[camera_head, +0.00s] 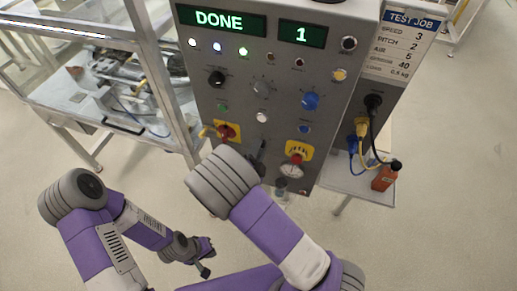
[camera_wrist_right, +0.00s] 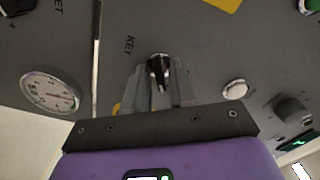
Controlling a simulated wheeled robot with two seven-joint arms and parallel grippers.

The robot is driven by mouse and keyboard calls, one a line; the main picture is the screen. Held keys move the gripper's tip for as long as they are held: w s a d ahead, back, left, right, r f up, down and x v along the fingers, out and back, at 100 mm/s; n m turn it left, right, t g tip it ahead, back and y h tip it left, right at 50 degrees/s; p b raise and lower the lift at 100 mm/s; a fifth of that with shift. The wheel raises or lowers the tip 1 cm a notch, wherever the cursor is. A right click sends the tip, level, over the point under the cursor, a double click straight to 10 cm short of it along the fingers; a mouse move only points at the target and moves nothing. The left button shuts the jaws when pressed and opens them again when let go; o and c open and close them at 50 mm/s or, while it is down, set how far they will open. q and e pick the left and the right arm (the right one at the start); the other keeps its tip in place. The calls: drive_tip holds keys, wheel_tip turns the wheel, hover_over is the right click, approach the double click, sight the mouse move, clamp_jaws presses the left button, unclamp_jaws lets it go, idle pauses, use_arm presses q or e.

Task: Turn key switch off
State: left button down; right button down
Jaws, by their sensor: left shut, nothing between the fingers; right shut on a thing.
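The key switch (camera_wrist_right: 157,65) is on the grey panel beside the printed word KEY, seen in the right wrist view. Its black and silver key sits between the fingers of my right gripper (camera_wrist_right: 161,80), which is shut on it. In the head view my right arm covers the key switch and most of that gripper at the lower panel. My left gripper (camera_head: 205,257) is shut and empty, low in front of the panel and away from it.
The grey control panel (camera_head: 232,108) shows DONE and 1 on its displays (camera_head: 222,21). A round gauge (camera_wrist_right: 50,93), knobs and a white button (camera_wrist_right: 235,90) surround the key. Cables and an orange box (camera_head: 384,178) stand at right. A metal-framed bench (camera_head: 75,112) stands at left.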

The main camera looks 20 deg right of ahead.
drive_tip(key=shift+n, duration=0.4)
drive_tip(key=n+p, duration=0.2)
drive_tip(key=n, duration=0.9)
idle(0.5)
drive_tip(key=c, duration=1.2)
unclamp_jaws()
drive_tip(key=shift+a, duration=0.1)
drive_tip(key=v, duration=0.7)
drive_tip(key=shift+s+a, duration=0.15)
drive_tip(key=shift+s, duration=0.1)
